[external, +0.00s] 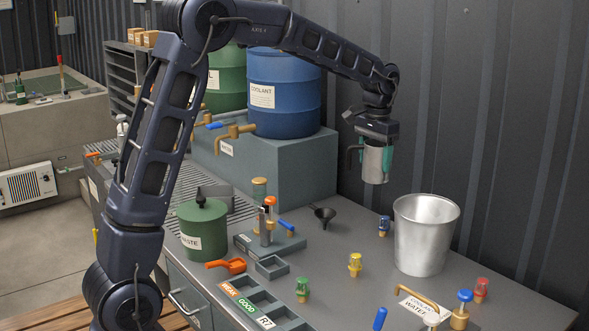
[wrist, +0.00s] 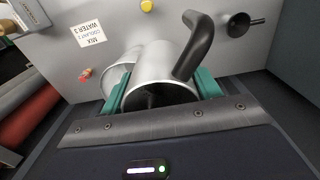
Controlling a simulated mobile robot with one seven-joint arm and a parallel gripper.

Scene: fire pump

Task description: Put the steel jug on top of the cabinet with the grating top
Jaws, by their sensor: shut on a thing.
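The steel jug (external: 373,165) is a small silver cylinder with a dark handle on its left side. My gripper (external: 376,152) is shut on it, with teal fingers on either side of its body. It is held in the air, roughly upright, above the back of the workbench and apart from it. In the wrist view the jug (wrist: 158,68) sits between the fingers, its black handle pointing up and right. The cabinet with the grating top (external: 243,207) is at left, behind the green waste can; my arm partly hides it.
A large metal bucket (external: 424,235) stands right of the jug. A blue drum (external: 285,95) with a brass tap stands on a grey block (external: 290,165) to the left.

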